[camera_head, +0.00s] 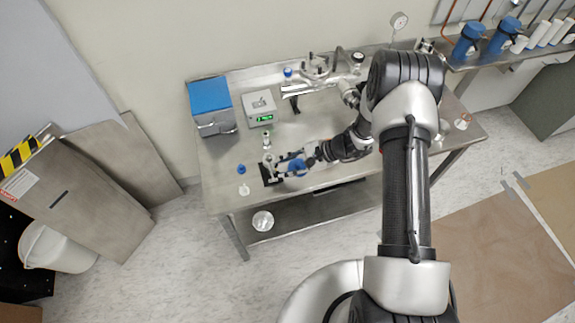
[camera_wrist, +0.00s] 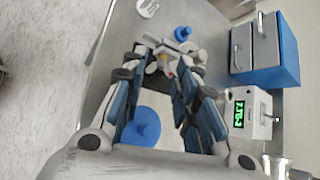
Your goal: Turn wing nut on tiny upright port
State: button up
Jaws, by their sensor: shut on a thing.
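My gripper (camera_head: 285,164) is at the small upright metal port fitting (camera_head: 267,160) on a black base (camera_head: 266,180), near the table's front left. In the wrist view its blue-padded fingers (camera_wrist: 166,66) close around a small pale grey part with an orange spot (camera_wrist: 163,58). This is where the wing nut would be, but its wings are mostly hidden by the fingers.
A loose blue knob (camera_head: 241,169) and a white clamp-like piece (camera_head: 245,189) lie left of the port. Behind are a blue-topped box (camera_head: 210,95) and a gauge controller with a green display (camera_head: 260,107). Metal vacuum parts (camera_head: 318,70) stand at the back. The table's front edge is close.

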jog(key=shift+w+r+m+g, duration=0.15)
jog(key=shift+m+g, duration=0.15)
jog(key=shift+g, duration=0.2)
jog(key=o, duration=1.1)
jog(key=shift+c, duration=0.2)
jog(key=v, duration=1.1)
jog(key=shift+d+r, duration=0.2)
jog(key=shift+r, duration=0.2)
